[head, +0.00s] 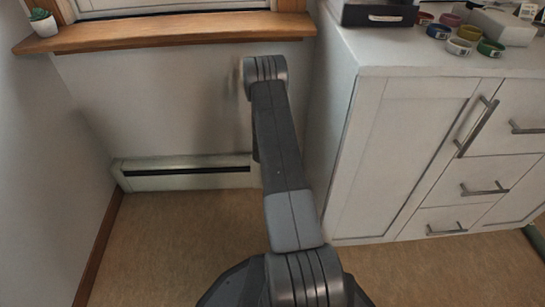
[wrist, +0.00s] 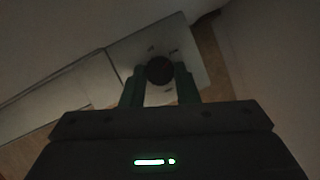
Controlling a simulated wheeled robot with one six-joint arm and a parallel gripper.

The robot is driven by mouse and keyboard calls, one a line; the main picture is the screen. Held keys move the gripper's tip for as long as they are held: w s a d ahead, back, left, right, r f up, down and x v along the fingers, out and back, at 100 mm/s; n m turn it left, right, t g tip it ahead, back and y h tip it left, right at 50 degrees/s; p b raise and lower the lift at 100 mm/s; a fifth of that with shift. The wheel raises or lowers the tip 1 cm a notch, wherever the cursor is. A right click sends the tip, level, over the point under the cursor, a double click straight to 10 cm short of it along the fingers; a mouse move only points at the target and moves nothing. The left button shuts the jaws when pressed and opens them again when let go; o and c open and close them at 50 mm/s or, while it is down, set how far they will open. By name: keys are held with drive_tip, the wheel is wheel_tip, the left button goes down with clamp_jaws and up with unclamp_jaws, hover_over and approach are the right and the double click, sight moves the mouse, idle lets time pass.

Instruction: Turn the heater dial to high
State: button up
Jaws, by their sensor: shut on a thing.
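The baseboard heater (head: 188,180) is a long, low white unit along the foot of the back wall in the head view. In the dim wrist view, the heater's light end panel (wrist: 196,55) carries a dark round dial (wrist: 159,70) with small marks around it, too small to read. My gripper (wrist: 160,77) has one greenish finger on each side of the dial and is shut on it. The dial's pointer cannot be made out. In the head view, my arm hides the gripper, the dial and the heater's right end.
A white cabinet (head: 378,150) with bar handles stands close to the right of my arm. A wooden window sill (head: 165,36) with a small potted plant (head: 42,22) juts out above the heater. The floor (head: 170,235) at left is clear.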

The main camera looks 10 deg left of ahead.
drive_tip(key=shift+a+r+m+h+p, duration=0.2)
drive_tip(key=shift+m+h+p, duration=0.2)
drive_tip(key=shift+m+p, duration=0.55)
drive_tip(key=m+h+p, duration=0.1)
drive_tip(key=m, duration=0.2)
drive_tip(key=shift+f+g, duration=0.1)
drive_tip(key=shift+g, duration=0.2)
drive_tip(key=m, duration=0.3)
drive_tip(key=shift+w+a+f+g+h+b, duration=0.15)
drive_tip(key=shift+g+h+b, duration=0.2)
drive_tip(key=shift+g+h, duration=0.05)
drive_tip(key=shift+m+b, duration=0.3)
drive_tip(key=shift+m, duration=0.55)
drive_tip(key=shift+h, duration=0.3)
drive_tip(key=o, duration=1)
drive_tip(key=shift+c, duration=0.2)
drive_tip(key=p+v, duration=0.4)
drive_tip(key=v, duration=1)
drive_tip(key=shift+w, duration=0.35)
